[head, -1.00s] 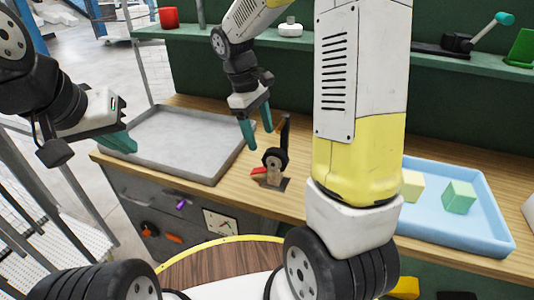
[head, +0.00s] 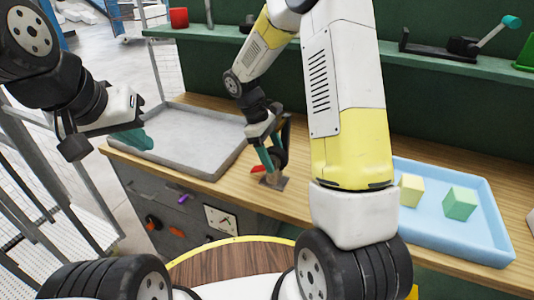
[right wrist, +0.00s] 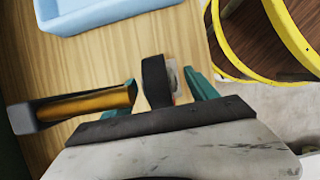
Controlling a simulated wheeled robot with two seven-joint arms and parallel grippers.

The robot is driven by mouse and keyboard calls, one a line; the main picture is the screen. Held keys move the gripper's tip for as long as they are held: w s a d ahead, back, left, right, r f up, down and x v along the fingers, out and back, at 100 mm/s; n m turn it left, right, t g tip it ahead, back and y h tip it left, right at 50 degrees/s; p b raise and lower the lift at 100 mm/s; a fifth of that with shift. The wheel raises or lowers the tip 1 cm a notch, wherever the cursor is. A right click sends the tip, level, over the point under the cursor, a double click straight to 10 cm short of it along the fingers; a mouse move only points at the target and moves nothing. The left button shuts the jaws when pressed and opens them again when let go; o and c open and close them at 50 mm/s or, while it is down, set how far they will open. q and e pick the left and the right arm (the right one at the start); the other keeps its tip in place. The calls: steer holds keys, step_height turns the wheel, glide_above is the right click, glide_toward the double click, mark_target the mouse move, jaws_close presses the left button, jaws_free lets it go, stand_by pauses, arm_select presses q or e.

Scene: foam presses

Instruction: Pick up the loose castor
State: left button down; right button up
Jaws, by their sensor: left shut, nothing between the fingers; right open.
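The castor, with a black wheel (head: 280,161) and a small red lever (head: 258,169), stands on a dark plate at the front of the wooden bench. My right gripper (head: 271,158) has come down over it from above and partly hides it. In the right wrist view the black wheel (right wrist: 156,80) shows between the teal fingers of my right gripper (right wrist: 168,88), which are apart on either side. Whether a finger touches it I cannot tell. My left gripper (head: 134,139) is shut and empty, over the front edge of the grey tray.
The grey tray (head: 185,168) lies left. A blue tray (head: 475,238) with a yellow cube (head: 411,190) and a green cube (head: 460,203) lies right. A green shelf (head: 455,65) runs behind.

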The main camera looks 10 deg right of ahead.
mark_target(277, 164)
steer(key=x, duration=0.3)
steer(key=shift+d+f, duration=0.15)
steer(key=shift+f, duration=0.05)
steer(key=shift+c, duration=0.5)
steer(key=shift+r, duration=0.1)
jaws_close()
